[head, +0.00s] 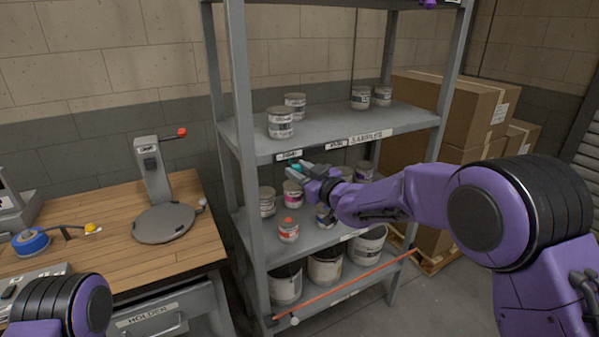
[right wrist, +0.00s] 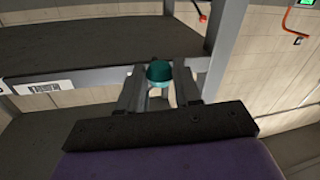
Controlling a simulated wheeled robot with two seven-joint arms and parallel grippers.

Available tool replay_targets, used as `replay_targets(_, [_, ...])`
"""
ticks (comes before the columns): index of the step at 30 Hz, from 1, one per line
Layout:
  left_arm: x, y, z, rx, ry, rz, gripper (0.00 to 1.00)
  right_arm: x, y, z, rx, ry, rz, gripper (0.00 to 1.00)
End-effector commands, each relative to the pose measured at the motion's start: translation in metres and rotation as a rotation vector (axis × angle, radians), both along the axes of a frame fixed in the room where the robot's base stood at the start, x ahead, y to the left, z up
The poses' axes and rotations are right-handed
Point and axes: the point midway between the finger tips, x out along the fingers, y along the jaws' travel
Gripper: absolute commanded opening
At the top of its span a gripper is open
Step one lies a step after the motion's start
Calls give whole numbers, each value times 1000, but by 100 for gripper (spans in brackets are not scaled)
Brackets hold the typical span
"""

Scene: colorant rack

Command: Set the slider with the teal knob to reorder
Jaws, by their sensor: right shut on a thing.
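The teal knob (right wrist: 159,72) sits between the two fingers of my right gripper (right wrist: 160,88) in the right wrist view. In the head view the teal knob (head: 296,167) shows at the tips of my right gripper (head: 303,170), at the front edge of the upper rack shelf. The gripper is shut on the knob. The slider's track and its marked positions are mostly hidden by the fingers; a small label (head: 289,155) is just above, too small to read. Of my left arm only a link shows at the lower left; its gripper is out of view.
The grey rack's upper shelf (head: 340,120) holds several cans, with a SAMPLES label (head: 367,137) on its edge. An orange bar (head: 350,285) crosses the rack's lower front. A wooden bench (head: 110,255) stands left, cardboard boxes (head: 465,110) right.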

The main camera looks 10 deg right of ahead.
Motion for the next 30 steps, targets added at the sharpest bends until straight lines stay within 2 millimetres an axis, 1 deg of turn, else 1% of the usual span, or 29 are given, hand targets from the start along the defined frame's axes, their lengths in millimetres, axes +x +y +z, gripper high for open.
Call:
replay_targets(4, [0,0,2,0,0,0,43,2,-7,0,0,1,0,0])
replay_targets(7, [0,0,4,0,0,0,43,7,-21,0,1,2,-2,0])
replay_targets(11, [0,0,9,0,0,0,43,17,-49,1,1,2,-4,0])
replay_targets(15, [0,0,16,0,0,0,43,28,-82,1,0,2,-4,0])
replay_targets(21, [0,0,21,0,0,0,43,39,-120,0,-1,2,-2,0])
replay_targets(24, [0,0,23,0,0,0,43,42,-132,-1,-2,2,0,0])
replay_targets(30, [0,0,24,0,0,0,43,45,-144,-1,-2,3,1,0])
